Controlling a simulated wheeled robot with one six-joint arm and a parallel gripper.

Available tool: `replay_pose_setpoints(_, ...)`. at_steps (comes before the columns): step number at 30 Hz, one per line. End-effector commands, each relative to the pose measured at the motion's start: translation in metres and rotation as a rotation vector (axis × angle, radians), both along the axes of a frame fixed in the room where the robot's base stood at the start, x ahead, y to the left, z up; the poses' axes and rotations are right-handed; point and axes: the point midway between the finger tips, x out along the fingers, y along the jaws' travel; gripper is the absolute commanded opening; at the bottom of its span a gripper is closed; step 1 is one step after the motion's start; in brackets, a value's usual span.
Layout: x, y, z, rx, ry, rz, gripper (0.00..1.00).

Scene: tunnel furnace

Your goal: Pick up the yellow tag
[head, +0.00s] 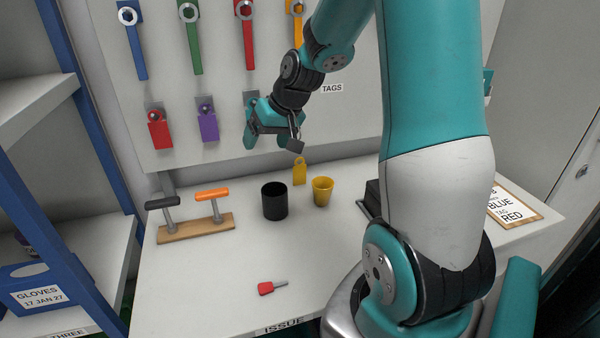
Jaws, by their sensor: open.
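The yellow tag (300,171) is at the back of the white table, just behind and left of a yellow cup. It has a hole near its top. I cannot tell whether it lies flat or leans against the wall. My gripper (267,142) is open in front of the wall board, above and left of the tag and apart from it. Nothing shows between its fingers. It partly hides the grey holder (250,98) behind it.
A black cup (274,202) and the yellow cup (322,192) stand near the tag. A wooden stand (196,229) with handled tools, a red-handled tool (267,288) and a clipboard (515,212) are on the table. Red (160,132) and purple (209,125) tags hang above.

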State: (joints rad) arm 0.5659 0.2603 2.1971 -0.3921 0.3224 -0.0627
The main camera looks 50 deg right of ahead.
Motion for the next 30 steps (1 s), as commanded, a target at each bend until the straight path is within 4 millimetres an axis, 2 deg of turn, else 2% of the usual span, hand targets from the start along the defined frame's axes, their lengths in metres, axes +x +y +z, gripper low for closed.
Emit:
replay_pose_setpoints(1,-0.001,-0.044,-0.011,-0.005,-0.009,-0.098,0.81)
replay_pose_setpoints(3,-0.006,-0.092,-0.023,-0.019,-0.027,-0.200,0.81)
replay_pose_setpoints(6,-0.017,-0.140,-0.036,-0.036,-0.043,-0.303,0.81)
replay_pose_setpoints(9,-0.024,-0.164,-0.044,-0.045,-0.051,-0.354,0.81)
replay_pose_setpoints(14,-0.015,-0.172,-0.065,-0.046,-0.052,-0.366,0.81)
replay_pose_setpoints(24,0.024,-0.176,-0.128,-0.047,-0.051,-0.363,0.81)
replay_pose_setpoints(30,0.035,-0.179,-0.146,-0.049,-0.054,-0.366,0.81)
